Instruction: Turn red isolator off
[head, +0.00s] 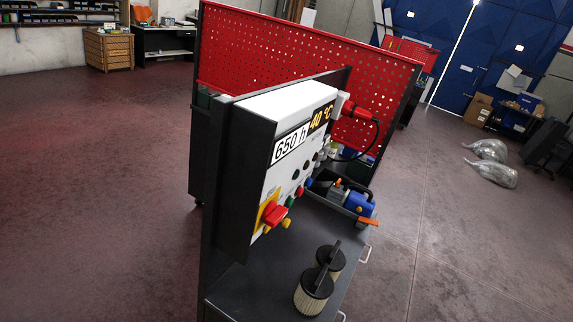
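The red isolator (275,213) is a red rotary handle on a yellow plate, low on the front of a white control box. I see it at a steep angle and cannot tell its exact switch position. The control box (284,107) shows "650 h" and "40 °C" displays and has several coloured buttons and lamps. It is mounted on a dark panel above the table (250,280). My gripper is not in view.
Two cylindrical filters (314,291) stand on the table's front part. A blue pump-like unit (357,203) sits further back. A red perforated board (290,55) rises behind. Open floor (90,190) lies to the left, with more floor to the right. Silvery bags (492,171) lie far right.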

